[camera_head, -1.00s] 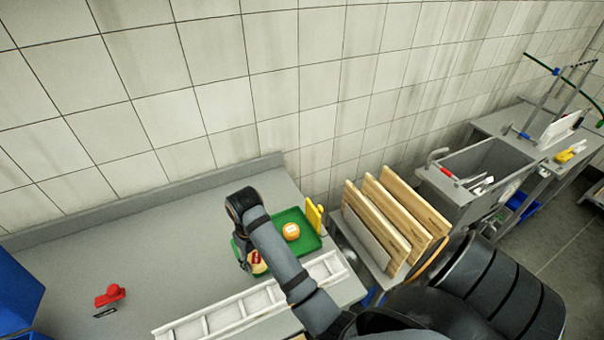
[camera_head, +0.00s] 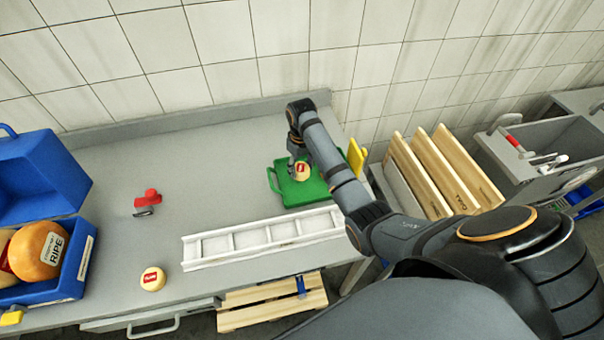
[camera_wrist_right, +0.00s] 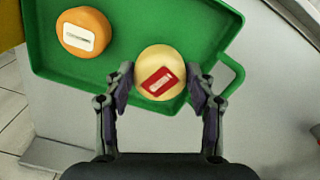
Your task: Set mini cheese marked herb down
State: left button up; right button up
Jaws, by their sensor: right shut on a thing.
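My right gripper (camera_head: 297,152) is shut on a pale round mini cheese (camera_head: 302,171) with a red label. In the right wrist view the cheese (camera_wrist_right: 160,66) sits between the two fingertips (camera_wrist_right: 159,82), label towards the camera; I cannot read the label. It is over the handle end of the green tray (camera_head: 318,200); whether it touches the tray floor I cannot tell. An orange mini cheese (camera_wrist_right: 85,33) with a white label lies in the tray, apart from the held one; my arm hides it in the head view. My left gripper is out of view.
A similar pale cheese (camera_head: 152,279) lies at the table's front edge. A white ladder-like rack (camera_head: 262,237) lies before the tray; a yellow object (camera_head: 356,157) stands beside it. Blue crates (camera_head: 40,180) are at left, a red item (camera_head: 147,198) nearby. The table's middle is clear.

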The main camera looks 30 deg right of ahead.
aim_at(302, 167)
jog(key=shift+f, duration=0.1)
jog(key=shift+w+d+f, duration=0.15)
jog(key=shift+f, duration=0.05)
notch_tip(302, 167, down, 2)
jog(key=shift+w+f+p, duration=0.1)
jog(key=shift+f+p, duration=0.15)
jog(key=shift+p, duration=0.5)
jog(key=shift+f, duration=0.4)
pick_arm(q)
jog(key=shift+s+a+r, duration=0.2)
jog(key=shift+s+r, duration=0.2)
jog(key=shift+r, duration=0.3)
pick_arm(e)
jog(key=o, duration=1.2)
jog(key=shift+f, duration=0.1)
